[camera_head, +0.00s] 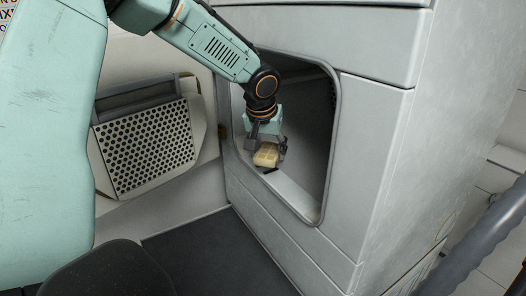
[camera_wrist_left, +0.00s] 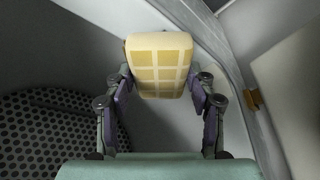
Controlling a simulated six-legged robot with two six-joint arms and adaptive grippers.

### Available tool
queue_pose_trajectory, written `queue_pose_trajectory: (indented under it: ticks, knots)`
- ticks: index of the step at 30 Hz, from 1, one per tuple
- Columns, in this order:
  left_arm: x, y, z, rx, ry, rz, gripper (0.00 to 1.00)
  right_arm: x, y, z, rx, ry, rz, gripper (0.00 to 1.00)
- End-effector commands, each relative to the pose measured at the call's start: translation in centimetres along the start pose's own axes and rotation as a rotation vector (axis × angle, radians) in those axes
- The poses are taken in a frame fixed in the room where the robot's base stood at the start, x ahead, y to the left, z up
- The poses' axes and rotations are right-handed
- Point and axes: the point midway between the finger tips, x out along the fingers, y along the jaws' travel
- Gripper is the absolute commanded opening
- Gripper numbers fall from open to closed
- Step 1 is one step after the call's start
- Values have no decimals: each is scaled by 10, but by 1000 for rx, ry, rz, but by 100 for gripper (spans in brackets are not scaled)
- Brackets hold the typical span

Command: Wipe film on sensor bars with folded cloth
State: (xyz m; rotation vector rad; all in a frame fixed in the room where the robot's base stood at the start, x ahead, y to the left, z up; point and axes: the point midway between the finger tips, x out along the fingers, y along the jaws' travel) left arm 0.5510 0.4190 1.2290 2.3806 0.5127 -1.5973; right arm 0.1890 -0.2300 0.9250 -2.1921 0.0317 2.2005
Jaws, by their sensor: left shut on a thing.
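My left gripper (camera_head: 267,146) reaches into the dryer opening (camera_head: 325,150) from above, with its fingers pointing down. It is shut on a pale yellow folded cloth (camera_head: 265,156) with a grid pattern. In the left wrist view, the cloth (camera_wrist_left: 160,66) sits between the two fingers of the left gripper (camera_wrist_left: 160,90) and sticks out past their tips. In the head view, the cloth is just above the lower sill of the opening. A small dark strip shows beside it. I cannot make out the sensor bars or any film. My right gripper is not in view.
An open door with a perforated panel (camera_head: 146,146) stands to the left. A small brass-coloured catch (camera_wrist_left: 252,99) shows in the left wrist view. A dark mat (camera_head: 215,260) lies below. A dark rail (camera_head: 480,240) is at lower right.

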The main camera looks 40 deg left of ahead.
Motion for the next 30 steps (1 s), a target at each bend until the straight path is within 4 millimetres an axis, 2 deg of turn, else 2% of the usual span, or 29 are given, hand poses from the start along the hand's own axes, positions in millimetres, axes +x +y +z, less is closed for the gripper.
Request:
queue_pose_trajectory:
  ticks: [3,12,30]
  knots:
    - [-14,3,-8,3,2,0,30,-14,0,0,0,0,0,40]
    - [-33,10,-14,4,2,1,30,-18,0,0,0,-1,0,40]
    - [-34,11,-12,4,1,2,30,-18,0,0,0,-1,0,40]
